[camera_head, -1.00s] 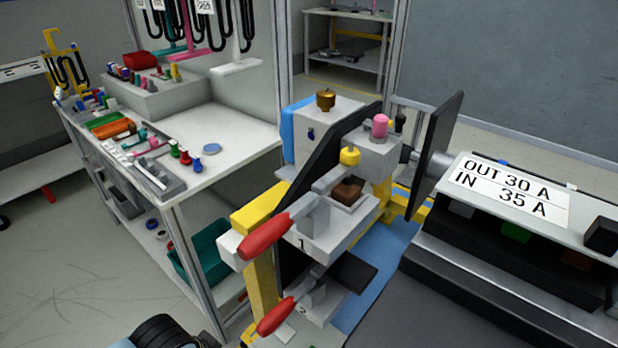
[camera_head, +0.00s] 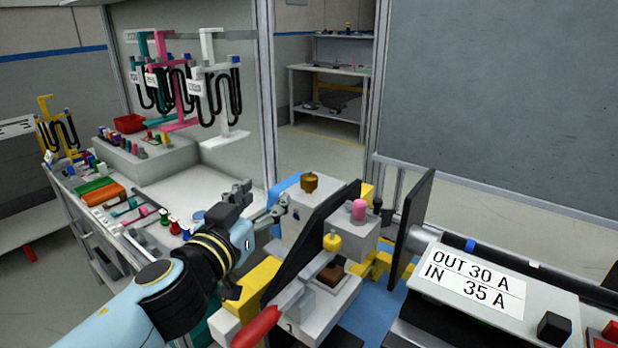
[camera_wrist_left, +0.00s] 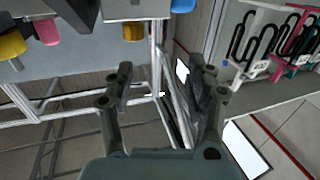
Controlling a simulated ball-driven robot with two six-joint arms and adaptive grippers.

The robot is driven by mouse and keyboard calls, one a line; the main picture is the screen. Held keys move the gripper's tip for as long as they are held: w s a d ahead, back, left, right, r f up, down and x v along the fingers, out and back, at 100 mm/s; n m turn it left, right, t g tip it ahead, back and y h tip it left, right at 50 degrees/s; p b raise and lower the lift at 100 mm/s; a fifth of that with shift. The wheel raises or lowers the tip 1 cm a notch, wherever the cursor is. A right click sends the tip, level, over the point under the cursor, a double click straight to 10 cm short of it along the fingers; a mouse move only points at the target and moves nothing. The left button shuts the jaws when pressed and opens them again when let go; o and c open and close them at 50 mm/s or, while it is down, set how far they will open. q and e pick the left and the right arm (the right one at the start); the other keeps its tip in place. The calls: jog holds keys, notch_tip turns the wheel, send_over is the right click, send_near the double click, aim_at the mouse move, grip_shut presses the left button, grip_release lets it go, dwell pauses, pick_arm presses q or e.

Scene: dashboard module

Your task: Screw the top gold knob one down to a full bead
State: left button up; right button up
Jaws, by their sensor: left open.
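The gold knob (camera_head: 309,182) stands on top of the grey block (camera_head: 296,222) of the dashboard module, left of the black upright plate. In the left wrist view the gold knob (camera_wrist_left: 132,32) shows upside down near the top, beyond the fingers and apart from them. My left gripper (camera_head: 262,201) is open and empty, just left of the knob in the head view. Its two fingers (camera_wrist_left: 160,78) are spread wide in the wrist view. My right gripper is not in view.
A pink knob (camera_head: 359,210) and a yellow knob (camera_head: 332,242) sit right of the black plate (camera_head: 312,232). A red-handled lever (camera_head: 257,328) is in front. A labelled box (camera_head: 475,285) stands at right. A cluttered bench (camera_head: 175,190) is behind my left arm.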

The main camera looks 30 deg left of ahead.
aim_at(304, 182)
pick_arm(q)
jog(key=w, duration=0.4)
jog(key=w+d+m+h, duration=0.1)
jog(key=w, duration=0.3)
jog(key=w+d+h+p, duration=0.1)
jog(key=w, duration=0.3)
jog(key=shift+d+f, duration=0.2)
jog(key=shift+f, duration=0.2)
grip_shut()
jog(key=shift+m+h, duration=0.4)
jog(key=shift+h, duration=0.2)
